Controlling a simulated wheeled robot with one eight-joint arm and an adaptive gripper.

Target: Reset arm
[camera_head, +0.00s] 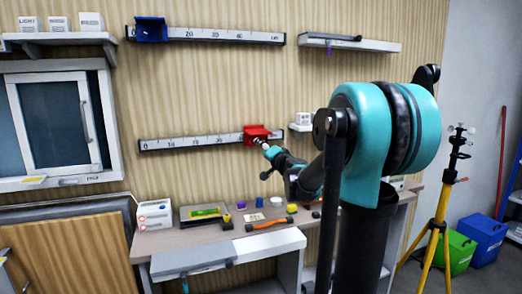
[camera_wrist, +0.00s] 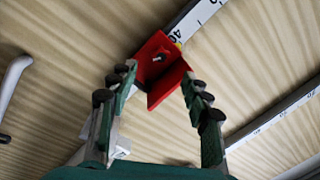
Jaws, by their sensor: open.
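My gripper (camera_wrist: 157,90) is open, its two fingers spread apart with nothing between the tips that I can see touching. In the wrist view a red slider (camera_wrist: 160,68) on a ruler rail lies just beyond and between the fingertips. In the head view my gripper (camera_head: 267,148) is in front of the wall, close to the same red slider (camera_head: 256,132) at the right part of the lower ruler rail (camera_head: 190,142). Whether the gripper touches the slider cannot be told.
An upper ruler rail (camera_head: 220,36) carries a blue slider (camera_head: 151,29) at its left end. Below is a desk (camera_head: 160,240) with small blocks, an orange-handled item (camera_head: 276,224) and a white box (camera_head: 154,214). A sliding window (camera_head: 58,120) is at left, a yellow tripod (camera_head: 437,220) at right.

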